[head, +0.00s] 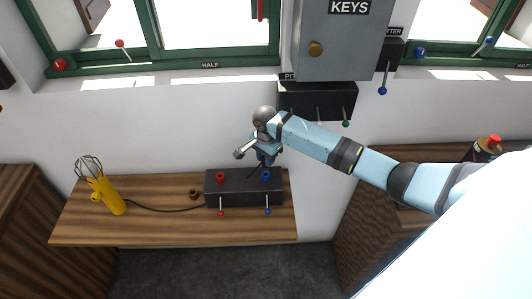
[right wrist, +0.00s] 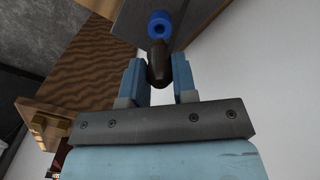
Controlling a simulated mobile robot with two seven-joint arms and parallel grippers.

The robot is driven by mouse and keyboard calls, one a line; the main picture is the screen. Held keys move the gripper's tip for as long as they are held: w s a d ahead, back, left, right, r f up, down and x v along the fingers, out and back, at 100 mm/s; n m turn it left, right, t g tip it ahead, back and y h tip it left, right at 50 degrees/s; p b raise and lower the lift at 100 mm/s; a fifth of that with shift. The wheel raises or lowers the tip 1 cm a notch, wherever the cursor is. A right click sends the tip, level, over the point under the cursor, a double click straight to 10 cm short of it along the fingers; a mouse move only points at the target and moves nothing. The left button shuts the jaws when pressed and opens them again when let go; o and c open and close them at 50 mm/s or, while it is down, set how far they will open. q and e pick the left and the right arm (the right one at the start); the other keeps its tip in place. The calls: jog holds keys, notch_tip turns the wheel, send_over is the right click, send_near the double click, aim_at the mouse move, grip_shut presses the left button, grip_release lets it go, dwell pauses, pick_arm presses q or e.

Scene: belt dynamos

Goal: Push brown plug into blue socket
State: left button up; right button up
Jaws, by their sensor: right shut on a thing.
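The blue socket (head: 266,175) stands on the top right of a black box (head: 243,188) on the wooden bench. My right gripper (head: 265,162) is just above and behind it in the head view. In the right wrist view the gripper (right wrist: 160,82) is shut on the dark brown plug (right wrist: 158,68), held between its two blue fingers. The plug's narrow end points at the blue socket (right wrist: 159,24), which shows close beyond it. I cannot tell whether they touch. The plug is hidden by the gripper in the head view. My left gripper is out of view.
A red socket (head: 220,177) sits on the box's left. Two small levers (head: 221,206) are on its front. A small brown round piece (head: 194,194) lies left of the box. A yellow caged lamp (head: 104,190) with a black cable is further left. A black panel (head: 318,101) hangs above.

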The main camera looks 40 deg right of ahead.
jog(key=shift+f, duration=0.6)
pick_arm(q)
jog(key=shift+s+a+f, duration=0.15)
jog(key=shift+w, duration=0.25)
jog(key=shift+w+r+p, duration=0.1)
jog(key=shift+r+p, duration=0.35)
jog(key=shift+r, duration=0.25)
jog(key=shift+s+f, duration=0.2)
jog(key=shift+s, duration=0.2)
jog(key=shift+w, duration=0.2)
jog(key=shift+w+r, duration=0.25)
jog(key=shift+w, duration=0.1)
